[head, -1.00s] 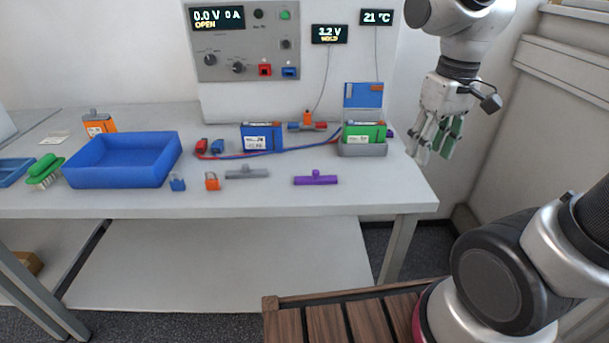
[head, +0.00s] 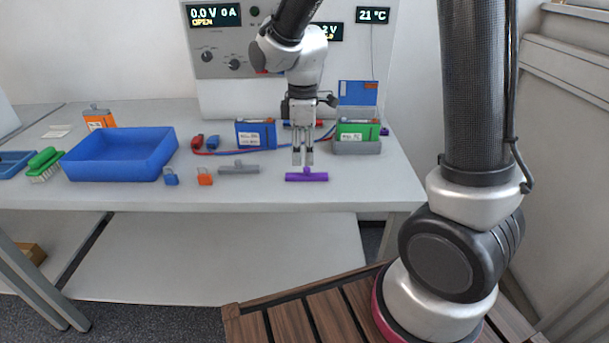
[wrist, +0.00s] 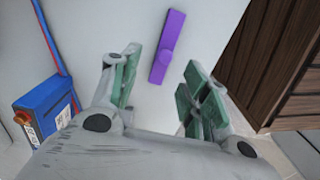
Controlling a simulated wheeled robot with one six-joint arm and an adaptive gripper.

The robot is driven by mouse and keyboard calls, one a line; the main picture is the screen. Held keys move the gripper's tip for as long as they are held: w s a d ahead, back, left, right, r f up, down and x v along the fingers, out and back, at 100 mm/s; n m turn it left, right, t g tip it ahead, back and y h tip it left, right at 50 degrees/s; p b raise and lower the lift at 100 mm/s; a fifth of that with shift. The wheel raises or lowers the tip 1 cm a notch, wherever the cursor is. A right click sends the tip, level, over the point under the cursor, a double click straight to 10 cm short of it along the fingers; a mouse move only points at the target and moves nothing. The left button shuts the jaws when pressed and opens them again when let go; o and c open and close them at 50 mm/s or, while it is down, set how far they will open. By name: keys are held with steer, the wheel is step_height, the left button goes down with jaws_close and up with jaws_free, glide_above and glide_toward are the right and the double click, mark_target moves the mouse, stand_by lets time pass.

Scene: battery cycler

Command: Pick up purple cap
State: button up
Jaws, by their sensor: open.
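The purple cap (head: 307,177) is a bar with a small knob on top, lying near the front edge of the table. My gripper (head: 303,160) points down just above and behind it in the head view, open and empty. In the wrist view the purple cap (wrist: 167,46) lies on the white tabletop beyond and between the open green-padded fingers (wrist: 155,88). No contact between fingers and cap shows.
A grey cap (head: 239,169) lies to the left, with orange (head: 204,177) and blue (head: 171,177) padlock-like pieces beyond it. A blue battery (head: 256,134) and a grey holder with a green battery (head: 357,146) stand behind. A blue tray (head: 118,158) is farther left.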

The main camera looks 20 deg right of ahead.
mark_target(305, 167)
steer(key=f, duration=0.5)
steer(key=shift+s+d+f, duration=0.15)
steer(key=shift+s+f, duration=0.15)
steer(key=shift+f, duration=0.1)
steer(key=c, duration=0.9)
